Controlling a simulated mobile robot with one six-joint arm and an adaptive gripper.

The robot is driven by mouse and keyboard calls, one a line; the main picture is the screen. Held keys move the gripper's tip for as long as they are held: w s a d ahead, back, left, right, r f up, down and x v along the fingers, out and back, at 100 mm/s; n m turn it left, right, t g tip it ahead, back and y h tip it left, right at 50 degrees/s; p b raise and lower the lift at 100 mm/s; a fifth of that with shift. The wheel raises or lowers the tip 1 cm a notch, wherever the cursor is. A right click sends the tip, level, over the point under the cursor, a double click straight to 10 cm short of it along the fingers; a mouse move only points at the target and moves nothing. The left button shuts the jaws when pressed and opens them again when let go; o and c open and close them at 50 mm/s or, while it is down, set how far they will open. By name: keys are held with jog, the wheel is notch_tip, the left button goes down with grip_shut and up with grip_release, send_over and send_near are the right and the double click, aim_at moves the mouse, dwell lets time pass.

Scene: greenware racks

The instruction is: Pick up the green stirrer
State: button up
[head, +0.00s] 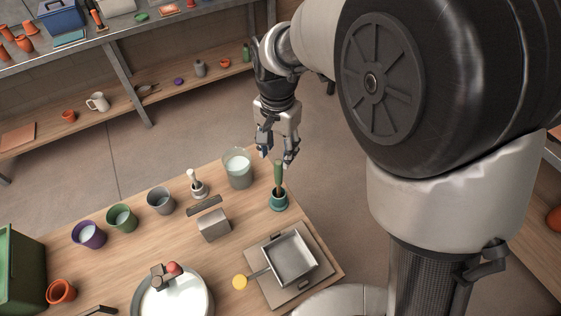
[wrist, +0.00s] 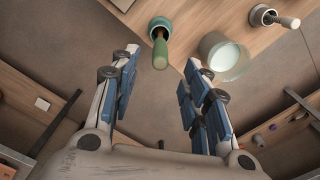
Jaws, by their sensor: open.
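The green stirrer (head: 278,175) stands upright in a small dark green pot (head: 278,202) near the right end of the wooden table. In the wrist view the stirrer (wrist: 160,48) juts from the pot (wrist: 159,24) toward the camera. My gripper (head: 276,158) is open and empty, close to the stirrer's upper end in the head view. In the wrist view my gripper (wrist: 158,75) has its fingers spread, with the stirrer's end near the gap between the fingertips. I cannot tell the exact distance.
A glass jar of pale liquid (head: 237,168) stands left of the pot. A white stirrer in a cup (head: 197,187), a grey block (head: 213,226) and a scale with a square pan (head: 318,252) are nearby. Several cups line the table's back edge.

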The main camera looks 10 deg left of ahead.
aim_at(279, 176)
notch_tip(279, 176, down, 8)
jog(key=shift+w+d+r+b, duration=0.15)
jog(key=shift+r+b, duration=0.1)
jog(key=shift+b, duration=0.55)
notch_tip(279, 176, down, 5)
jog(key=shift+f+b, duration=0.1)
jog(key=shift+b, duration=0.75)
jog(key=shift+c, duration=0.3)
grip_shut()
